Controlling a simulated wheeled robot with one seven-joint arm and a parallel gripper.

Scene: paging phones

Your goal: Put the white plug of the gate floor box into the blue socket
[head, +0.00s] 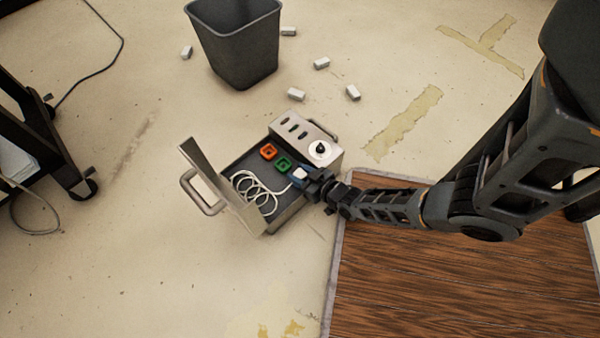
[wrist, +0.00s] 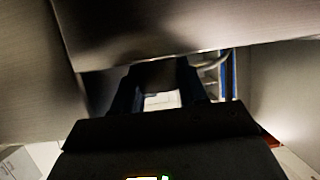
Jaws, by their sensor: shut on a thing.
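The open metal floor box (head: 288,213) stands on the floor with its lid tilted up on the left. My gripper (head: 308,180) reaches in from the right over its right side. It is shut on the white plug (head: 299,174), which also shows between the fingers in the wrist view (wrist: 161,100). A white coiled cord (head: 255,190) lies in the box and runs up to the plug. The blue socket (head: 305,167) shows only as a sliver beside the plug, mostly hidden by plug and gripper. Whether the plug is in the socket or just above it, I cannot tell.
An orange socket (head: 268,151) and a green socket (head: 283,163) lie in a row with the blue one. A slotted panel with a dial (head: 320,150) is behind. A bin (head: 235,45), small white blocks (head: 353,92) and a wooden floor panel (head: 450,270) surround the box.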

